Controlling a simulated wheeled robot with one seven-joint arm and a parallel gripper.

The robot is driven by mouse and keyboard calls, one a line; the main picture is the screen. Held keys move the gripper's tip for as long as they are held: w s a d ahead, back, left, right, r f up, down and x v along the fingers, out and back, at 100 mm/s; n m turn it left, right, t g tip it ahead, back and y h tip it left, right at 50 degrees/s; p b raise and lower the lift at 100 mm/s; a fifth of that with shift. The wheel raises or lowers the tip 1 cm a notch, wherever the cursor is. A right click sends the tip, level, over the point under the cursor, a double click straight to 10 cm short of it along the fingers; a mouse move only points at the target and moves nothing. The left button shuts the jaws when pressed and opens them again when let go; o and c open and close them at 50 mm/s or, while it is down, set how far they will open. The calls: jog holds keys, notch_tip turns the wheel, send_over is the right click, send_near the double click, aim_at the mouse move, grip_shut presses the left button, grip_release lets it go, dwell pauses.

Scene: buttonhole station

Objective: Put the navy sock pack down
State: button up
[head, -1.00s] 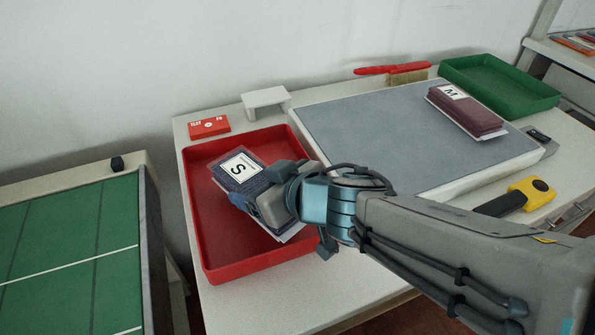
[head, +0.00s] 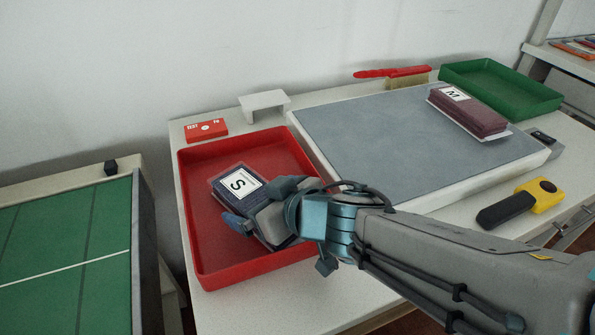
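The navy sock pack (head: 229,195), with a white label marked S, lies in the left part of the red tray (head: 190,240). It seems to rest on the tray floor. My gripper (head: 262,205) is over the near right part of the pack, with its fingers spread to either side. One blue fingertip shows beyond the pack's left edge, apart from it. The gripper looks open. My wrist hides the pack's near right end and part of the tray's right wall.
A grey padded board (head: 385,135) holds a maroon pack (head: 470,112) marked M. A green tray (head: 500,85), a red-handled brush (head: 392,72), a red box (head: 206,130), a white stand (head: 264,103) and a yellow-black tool (head: 522,200) stand around it. A green-topped table (head: 65,245) is at left.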

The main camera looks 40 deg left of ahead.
jog(key=shift+r, duration=0.25)
jog(key=p+v, duration=0.7)
jog(key=v, duration=0.3)
jog(key=shift+r, duration=0.1)
jog(key=shift+v, duration=0.9)
jog(key=shift+d, duration=0.1)
